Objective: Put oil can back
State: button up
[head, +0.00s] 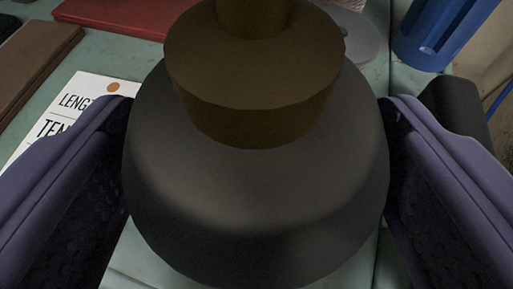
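The oil can (255,190) is a dark grey rounded body with a brown-brass collar (255,85) and a neck that runs out of the top of the view. It fills the middle of the head view, close to the camera. My gripper (257,130) has one purple-grey finger on each side of the can, and both fingers appear to press against its body. The can's underside is hidden, so I cannot tell whether it touches the surface below.
A green worktop (120,55) lies below. On it are a white printed card (85,110) at left, a brown block (35,60), a red item (135,12), a grey rounded item (358,38), a blue cup-like container (440,30) and a black object (458,105) behind the right finger.

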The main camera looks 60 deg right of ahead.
jog(key=shift+r, duration=0.2)
jog(key=shift+s+a+r+p, duration=0.15)
jog(key=shift+s+a+p, duration=0.1)
jog(key=shift+p, duration=0.1)
jog(key=p+v, duration=0.3)
jog(key=v, duration=0.8)
jog(key=shift+s+a, duration=0.1)
jog(key=shift+a, duration=0.05)
